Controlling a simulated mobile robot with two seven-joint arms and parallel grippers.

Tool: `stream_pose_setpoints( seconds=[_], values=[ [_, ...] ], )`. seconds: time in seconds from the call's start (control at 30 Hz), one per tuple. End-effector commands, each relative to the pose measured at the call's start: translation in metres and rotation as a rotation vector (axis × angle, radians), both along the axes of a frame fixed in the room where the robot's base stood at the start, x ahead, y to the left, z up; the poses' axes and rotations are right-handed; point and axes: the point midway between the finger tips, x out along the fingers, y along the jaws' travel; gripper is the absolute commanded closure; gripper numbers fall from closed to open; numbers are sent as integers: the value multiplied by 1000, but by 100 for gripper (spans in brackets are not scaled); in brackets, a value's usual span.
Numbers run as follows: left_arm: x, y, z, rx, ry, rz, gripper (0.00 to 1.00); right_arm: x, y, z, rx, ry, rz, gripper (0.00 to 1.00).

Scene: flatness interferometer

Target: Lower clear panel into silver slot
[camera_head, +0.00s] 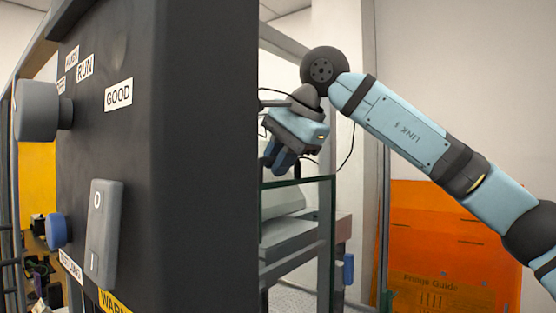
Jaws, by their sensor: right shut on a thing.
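The clear panel (332,220) stands upright just right of the dark cabinet, with thin dark green edges. My right gripper (277,166) reaches in from the right and is shut on the panel at its top edge, fingers pointing down. The panel's left part and lower end are hidden or hard to make out beside the cabinet. Silver-grey machine parts (284,236) show through and behind the panel. I cannot clearly make out the silver slot, or whether the panel touches it. My left gripper is not in view.
A large dark cabinet (200,150) with a grey knob (37,110), a blue knob (57,231) and a rocker switch (104,235) fills the left side, close to the panel. An orange sheet (450,235) marked "Fringe Guide" stands at the right behind my arm.

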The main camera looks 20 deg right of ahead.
Motion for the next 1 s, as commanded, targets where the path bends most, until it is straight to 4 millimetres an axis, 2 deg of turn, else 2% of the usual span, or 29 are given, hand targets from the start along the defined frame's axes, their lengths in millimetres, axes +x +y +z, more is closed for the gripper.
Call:
stream_pose_setpoints(
  seconds=[0.37,1.0],
  values=[
    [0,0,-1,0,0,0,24,-1,0,0,2,-3,0,100],
    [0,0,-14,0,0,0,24,0,0,-21,2,-4,1,100]
  ],
)
